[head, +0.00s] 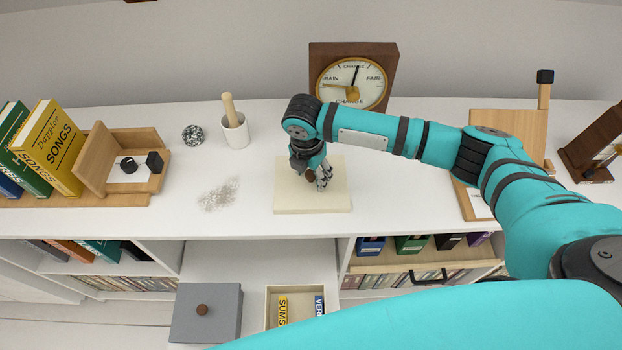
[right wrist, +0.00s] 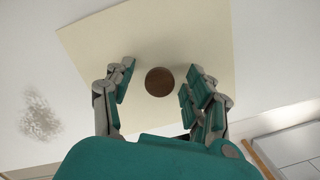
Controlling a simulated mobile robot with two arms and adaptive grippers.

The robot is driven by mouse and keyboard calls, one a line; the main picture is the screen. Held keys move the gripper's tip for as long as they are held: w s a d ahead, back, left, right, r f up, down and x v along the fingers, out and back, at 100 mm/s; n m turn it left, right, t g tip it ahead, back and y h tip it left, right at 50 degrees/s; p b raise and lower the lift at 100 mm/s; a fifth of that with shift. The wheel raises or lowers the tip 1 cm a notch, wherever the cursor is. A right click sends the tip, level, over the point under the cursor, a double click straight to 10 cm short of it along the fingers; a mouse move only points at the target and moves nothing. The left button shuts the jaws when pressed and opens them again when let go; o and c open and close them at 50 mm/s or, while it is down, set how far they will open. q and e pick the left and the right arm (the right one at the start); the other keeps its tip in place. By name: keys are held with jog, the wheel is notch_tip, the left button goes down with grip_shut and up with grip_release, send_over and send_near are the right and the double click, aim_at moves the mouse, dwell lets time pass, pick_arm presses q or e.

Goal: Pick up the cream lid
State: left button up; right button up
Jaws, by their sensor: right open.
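The cream lid (head: 330,197) is a flat square plate with a round brown knob, lying on the white desktop near its front edge. In the right wrist view the lid (right wrist: 205,38) fills the upper middle, and its knob (right wrist: 159,81) sits between my open fingers. My right gripper (head: 318,182) is above the lid, pointing down at the knob. It also shows in the right wrist view (right wrist: 158,88), with a gap on both sides of the knob. Whether the fingertips reach down to the knob's height I cannot tell. My left gripper is not in view.
A barometer (head: 349,78) stands behind the lid. A mortar with pestle (head: 235,131), a speckled ball (head: 193,135) and grey scattered bits (head: 219,194) lie to the left. Below the desktop are a grey lidded box (head: 206,313) and an open cream box (head: 275,292) with books inside.

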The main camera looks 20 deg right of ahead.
grip_shut()
jog(key=shift+r, duration=0.2)
dwell(0.3)
